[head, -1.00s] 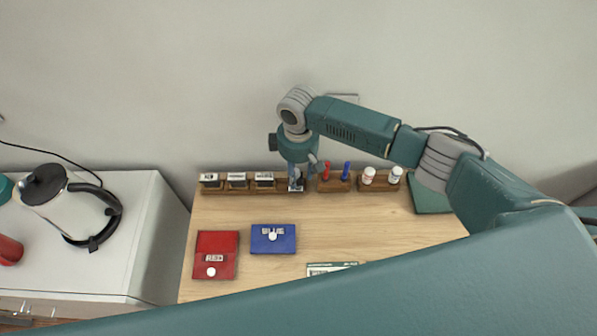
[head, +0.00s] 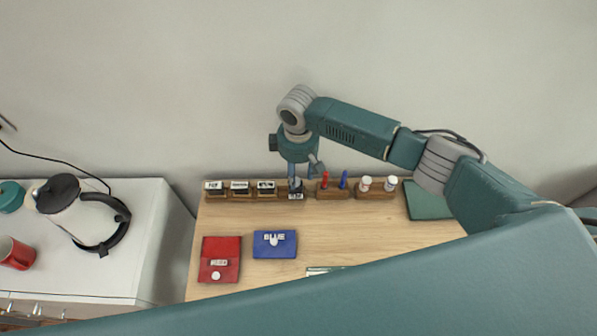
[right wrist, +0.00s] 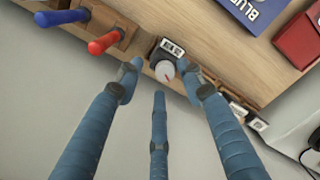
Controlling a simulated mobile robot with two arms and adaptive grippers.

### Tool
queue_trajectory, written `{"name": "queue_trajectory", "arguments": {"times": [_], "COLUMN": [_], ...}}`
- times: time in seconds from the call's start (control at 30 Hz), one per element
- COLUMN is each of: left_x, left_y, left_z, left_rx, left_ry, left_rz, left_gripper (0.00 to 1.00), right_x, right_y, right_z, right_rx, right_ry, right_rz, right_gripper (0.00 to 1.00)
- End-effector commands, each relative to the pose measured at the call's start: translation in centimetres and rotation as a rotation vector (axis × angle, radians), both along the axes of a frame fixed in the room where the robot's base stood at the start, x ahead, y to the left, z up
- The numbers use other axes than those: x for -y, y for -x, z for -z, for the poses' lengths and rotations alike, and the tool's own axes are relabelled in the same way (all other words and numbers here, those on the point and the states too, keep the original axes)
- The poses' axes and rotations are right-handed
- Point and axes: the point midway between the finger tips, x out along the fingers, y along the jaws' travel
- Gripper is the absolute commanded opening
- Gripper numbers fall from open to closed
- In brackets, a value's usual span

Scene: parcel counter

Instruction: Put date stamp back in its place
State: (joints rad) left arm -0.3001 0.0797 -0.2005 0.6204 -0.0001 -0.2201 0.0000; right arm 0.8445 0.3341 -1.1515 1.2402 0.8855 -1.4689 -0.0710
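The date stamp, a dark stamp with a white label and round pale knob (right wrist: 165,70), stands at the end of the wooden stamp rack (head: 225,199) beside several similar stamps; its label also shows in the head view (head: 297,196). It looks upright in the rack, but its base is hidden. My right gripper (head: 296,184) is over it. In the right wrist view, the gripper's fingers (right wrist: 160,76) are spread around the knob, with a visible gap on the left. My left gripper is not in view.
A holder with a red and a blue marker (head: 334,192) stands just right of the stamp, then two white bottles (head: 377,184). A green mat (head: 428,200) is at right; a kettle (head: 75,210) stands left.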

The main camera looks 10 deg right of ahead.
Motion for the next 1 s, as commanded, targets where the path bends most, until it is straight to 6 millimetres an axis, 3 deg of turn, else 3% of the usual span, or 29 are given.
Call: {"name": "queue_trajectory", "arguments": {"times": [0.27,0.4,0.73,0.87,1.0], "left_x": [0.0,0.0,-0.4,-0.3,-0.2], "left_y": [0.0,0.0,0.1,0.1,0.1], "left_z": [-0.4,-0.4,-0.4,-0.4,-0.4], "left_rx": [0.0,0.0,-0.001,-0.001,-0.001], "left_ry": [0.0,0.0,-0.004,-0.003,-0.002], "left_rz": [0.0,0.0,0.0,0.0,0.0], "left_gripper": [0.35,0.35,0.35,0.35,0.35], "right_x": [0.0,0.0,0.0,0.0,-0.1], "right_y": [0.0,0.0,0.0,-0.1,-0.1], "right_z": [-0.3,-0.3,-0.6,-2.0,-4.9], "right_rx": [-0.001,0.0,0.0,0.002,0.003], "right_ry": [0.001,0.0,0.0,-0.002,-0.003], "right_rz": [0.0,0.0,0.001,0.002,-0.001], "right_gripper": [0.39,0.6,0.6,0.6,0.6]}}
